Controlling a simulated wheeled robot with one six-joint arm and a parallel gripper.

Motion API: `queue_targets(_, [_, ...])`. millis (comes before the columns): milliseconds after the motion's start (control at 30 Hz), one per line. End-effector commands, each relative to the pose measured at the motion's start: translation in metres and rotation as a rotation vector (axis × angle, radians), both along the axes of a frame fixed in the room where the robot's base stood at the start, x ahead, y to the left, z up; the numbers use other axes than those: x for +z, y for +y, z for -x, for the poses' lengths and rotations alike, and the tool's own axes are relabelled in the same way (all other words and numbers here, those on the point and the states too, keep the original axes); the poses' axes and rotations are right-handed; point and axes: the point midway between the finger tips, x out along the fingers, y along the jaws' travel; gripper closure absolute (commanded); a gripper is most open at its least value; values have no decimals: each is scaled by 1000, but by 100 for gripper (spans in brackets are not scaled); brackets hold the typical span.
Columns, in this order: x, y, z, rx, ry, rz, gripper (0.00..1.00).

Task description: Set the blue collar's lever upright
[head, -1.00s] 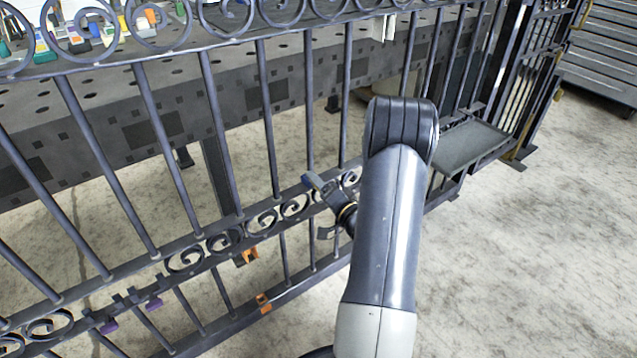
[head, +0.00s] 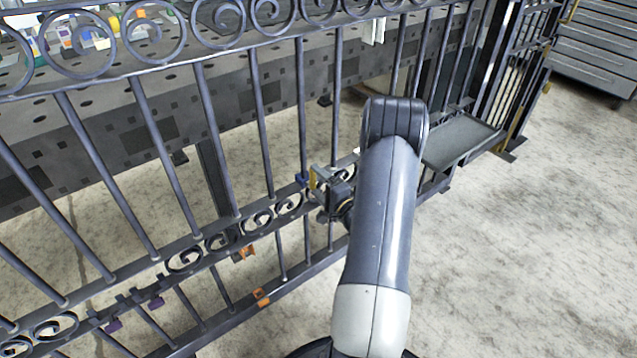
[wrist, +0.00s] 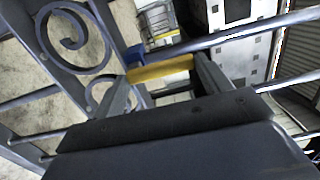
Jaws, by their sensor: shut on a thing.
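The blue collar (head: 301,180) sits on an upright bar of the dark iron gate, just above the scroll rail; in the wrist view it is a small blue block (wrist: 134,56) beside the bar. A yellow lever (wrist: 162,70) spans between my fingertips, next to the collar. In the head view the yellow piece (head: 313,178) looks close to upright, but its exact tilt is hard to tell. My gripper (head: 318,188) is shut on it; both fingers also show in the wrist view (wrist: 163,82). My forearm hides the gate behind it.
A grey tray shelf (head: 462,141) is at the gate's right end. A perforated table (head: 95,125) stands behind the gate.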

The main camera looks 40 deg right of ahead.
Motion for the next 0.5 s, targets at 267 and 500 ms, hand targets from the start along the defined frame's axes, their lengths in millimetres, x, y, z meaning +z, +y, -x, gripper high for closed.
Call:
queue_targets(267, [0, -1, 0, -1, -1, -4, 68])
queue_targets(500, [0, 0, 0, -1, -1, -3, 10])
